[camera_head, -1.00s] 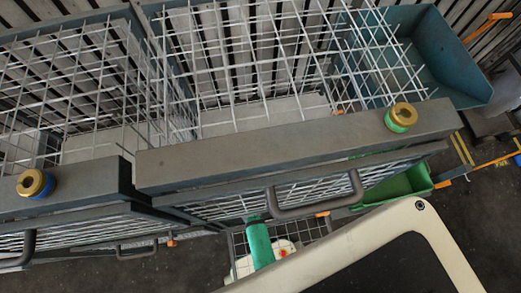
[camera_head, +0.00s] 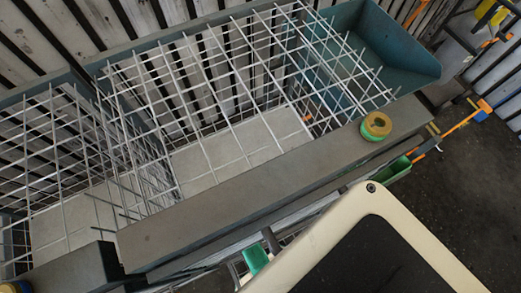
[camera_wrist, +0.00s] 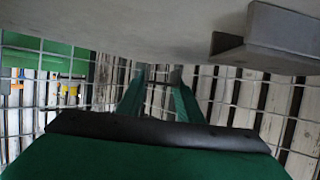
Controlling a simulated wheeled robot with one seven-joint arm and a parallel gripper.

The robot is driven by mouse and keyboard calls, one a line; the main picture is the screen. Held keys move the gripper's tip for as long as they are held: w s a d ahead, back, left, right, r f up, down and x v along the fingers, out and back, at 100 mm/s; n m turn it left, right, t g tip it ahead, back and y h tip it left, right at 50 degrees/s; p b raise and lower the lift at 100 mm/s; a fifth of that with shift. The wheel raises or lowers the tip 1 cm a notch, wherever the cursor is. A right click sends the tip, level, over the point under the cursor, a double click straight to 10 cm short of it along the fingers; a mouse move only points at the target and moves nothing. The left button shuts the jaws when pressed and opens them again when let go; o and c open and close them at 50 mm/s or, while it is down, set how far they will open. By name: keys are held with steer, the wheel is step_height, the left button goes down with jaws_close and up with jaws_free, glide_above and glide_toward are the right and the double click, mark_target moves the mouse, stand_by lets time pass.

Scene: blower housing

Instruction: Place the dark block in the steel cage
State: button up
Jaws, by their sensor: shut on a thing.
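In the wrist view my gripper (camera_wrist: 160,80) has two green fingers reaching forward, close together at their tips. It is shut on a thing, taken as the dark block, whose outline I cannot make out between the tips. A steel cage of pale wire mesh with a light floor panel (camera_head: 225,148) fills the middle of the head view, open towards the camera. A second mesh cage (camera_head: 62,222) adjoins it at the left. Wire mesh also shows behind the fingers in the wrist view. I cannot tell whether the fingers are inside or outside a cage.
A thick grey beam (camera_head: 250,195) runs along the cage's front edge, with a gold-and-green ring (camera_head: 376,125) at its right end. A teal bin (camera_head: 390,40) stands at the back right. A grey surface with a block-like corner (camera_wrist: 268,38) crosses the top of the wrist view.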

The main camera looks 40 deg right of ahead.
steer(key=shift+f, duration=1.1)
steer(key=shift+f, duration=0.1)
steer(key=o, duration=1.1)
steer(key=shift+o, duration=0.2)
steer(key=shift+s+a+r, duration=0.15)
steer(key=shift+a+r, duration=0.05)
steer(key=shift+a, duration=0.05)
steer(key=v, duration=0.7)
steer(key=shift+d, duration=0.1)
